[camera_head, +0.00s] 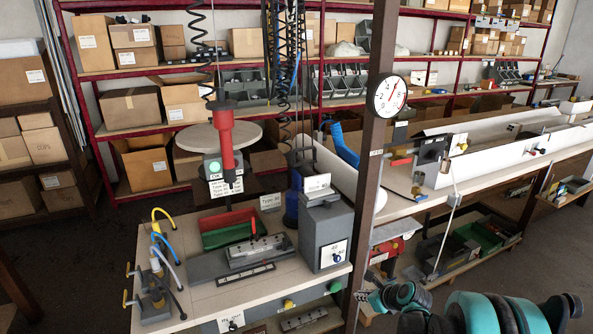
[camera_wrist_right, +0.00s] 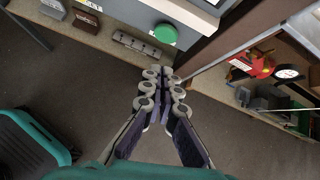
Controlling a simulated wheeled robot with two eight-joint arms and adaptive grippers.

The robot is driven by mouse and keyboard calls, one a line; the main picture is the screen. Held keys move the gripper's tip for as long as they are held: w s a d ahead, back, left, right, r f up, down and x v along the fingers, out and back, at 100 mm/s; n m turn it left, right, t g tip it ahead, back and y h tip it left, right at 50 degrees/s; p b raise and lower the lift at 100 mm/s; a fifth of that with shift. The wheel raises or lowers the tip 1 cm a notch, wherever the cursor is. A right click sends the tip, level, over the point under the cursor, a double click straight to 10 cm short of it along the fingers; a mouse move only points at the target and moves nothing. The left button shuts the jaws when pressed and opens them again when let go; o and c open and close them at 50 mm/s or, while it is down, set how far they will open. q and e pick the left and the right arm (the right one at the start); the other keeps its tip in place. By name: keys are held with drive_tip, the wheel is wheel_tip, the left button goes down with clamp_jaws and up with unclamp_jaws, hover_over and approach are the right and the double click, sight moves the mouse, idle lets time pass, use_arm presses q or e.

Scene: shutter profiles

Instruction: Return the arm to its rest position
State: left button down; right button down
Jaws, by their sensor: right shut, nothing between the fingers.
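My right arm (camera_head: 500,312) comes in at the bottom right of the head view, teal and dark. Its gripper (camera_head: 362,296) points left, in front of the table's right end and the brown post. In the right wrist view the gripper (camera_wrist_right: 164,80) is shut, its fingertips together with nothing between them. My left gripper is in neither view.
The wooden workbench (camera_head: 205,299) carries a grey fixture (camera_head: 250,252), a grey box machine (camera_head: 325,235) and hoses. A brown post (camera_head: 374,150) with a gauge (camera_head: 389,96) stands close to my gripper. A green button (camera_wrist_right: 165,34) shows above the fingers. Open floor (camera_head: 530,270) lies right.

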drive_tip(key=s+a+r+n, duration=0.4)
drive_tip(key=s+r+n, duration=0.3)
drive_tip(key=r+n, duration=0.1)
drive_tip(key=s+a+r+n+h, duration=0.1)
drive_tip(key=s+r+n, duration=0.1)
drive_tip(key=s+n, duration=0.8)
drive_tip(key=s+a+r+n+g+h, duration=0.1)
drive_tip(key=s+a+r+n+h, duration=0.1)
drive_tip(key=s+n, duration=0.9)
drive_tip(key=shift+s+r+h, duration=0.3)
drive_tip(key=shift+s+r, duration=0.35)
drive_tip(key=shift+s, duration=0.35)
